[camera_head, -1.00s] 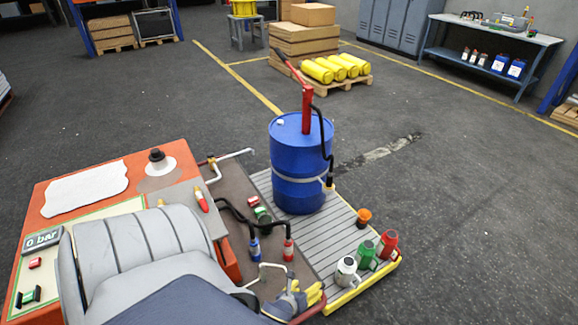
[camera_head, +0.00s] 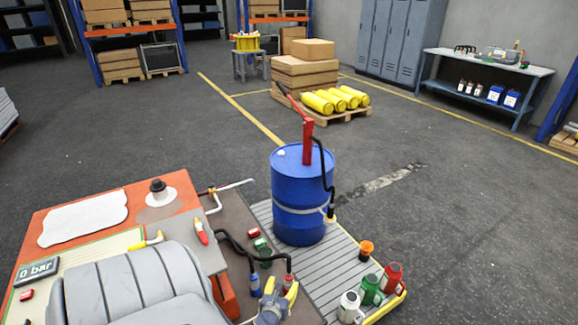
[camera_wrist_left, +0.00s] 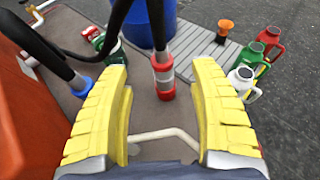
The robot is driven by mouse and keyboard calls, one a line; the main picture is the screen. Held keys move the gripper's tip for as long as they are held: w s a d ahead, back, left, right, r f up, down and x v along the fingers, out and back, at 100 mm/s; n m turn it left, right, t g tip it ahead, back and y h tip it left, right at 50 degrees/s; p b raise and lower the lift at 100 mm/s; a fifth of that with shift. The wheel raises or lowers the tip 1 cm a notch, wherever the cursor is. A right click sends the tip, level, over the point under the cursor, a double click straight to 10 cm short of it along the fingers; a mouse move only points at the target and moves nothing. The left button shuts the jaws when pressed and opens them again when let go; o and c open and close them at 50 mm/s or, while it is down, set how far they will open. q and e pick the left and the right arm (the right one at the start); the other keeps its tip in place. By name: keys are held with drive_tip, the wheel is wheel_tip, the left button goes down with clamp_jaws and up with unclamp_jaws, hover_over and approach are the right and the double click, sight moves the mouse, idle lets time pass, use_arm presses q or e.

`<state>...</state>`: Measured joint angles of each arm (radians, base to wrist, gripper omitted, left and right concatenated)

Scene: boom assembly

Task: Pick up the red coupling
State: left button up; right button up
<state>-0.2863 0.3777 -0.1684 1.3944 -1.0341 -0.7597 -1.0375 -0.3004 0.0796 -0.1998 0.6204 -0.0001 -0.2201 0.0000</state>
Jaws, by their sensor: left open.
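The red coupling (camera_wrist_left: 163,80) hangs on the end of a black hose, upright, in the middle of the left wrist view. In the head view the red coupling (camera_head: 289,278) shows just beyond my left gripper (camera_head: 281,285). In the left wrist view the yellow fingers of my left gripper (camera_wrist_left: 160,77) are wide apart, one on each side of the coupling, with visible gaps. The gripper is open and empty. A blue coupling (camera_wrist_left: 84,88) on another hose is left of the left finger; it also shows in the head view (camera_head: 255,284). My right gripper is not in view.
A bent pale pipe (camera_wrist_left: 160,136) lies between the fingers below the coupling. A green and red fitting (camera_wrist_left: 108,44) is behind the left finger. The blue drum (camera_head: 299,195) stands beyond. White, green and red jugs (camera_head: 370,290) stand at right on the slatted deck.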

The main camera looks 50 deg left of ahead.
sight(288, 275)
use_arm(q)
drive_tip(key=shift+x, duration=4.5)
drive_tip(key=shift+d+f, duration=0.1)
drive_tip(key=shift+f, duration=0.1)
clamp_jaws()
